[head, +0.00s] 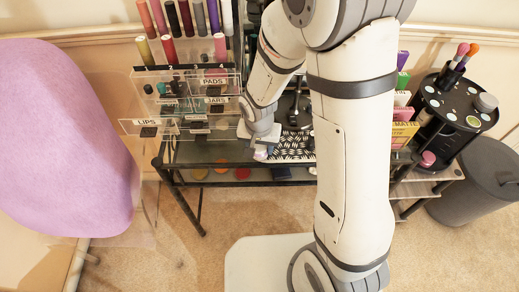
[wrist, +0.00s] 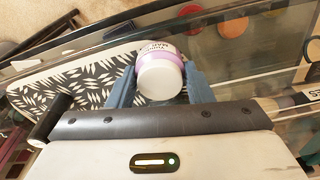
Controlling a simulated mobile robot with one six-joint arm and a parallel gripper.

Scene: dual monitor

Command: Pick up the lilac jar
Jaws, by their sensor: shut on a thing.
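The lilac jar (wrist: 158,72) is in the wrist view, a small round pot with a white end and a lilac band with lettering. My gripper (wrist: 153,85) has its blue-grey fingers on both sides of the jar and is shut on it. In the head view the jar (head: 261,154) shows as a small pale lilac spot under my gripper (head: 262,146), near the front edge of the glass table. My arm covers part of the table there. I cannot tell whether the jar touches the surface.
A black and white patterned mat (head: 290,147) lies beside the jar. A clear organizer (head: 185,95) stands to the left. A lilac chair (head: 62,140) is at far left.

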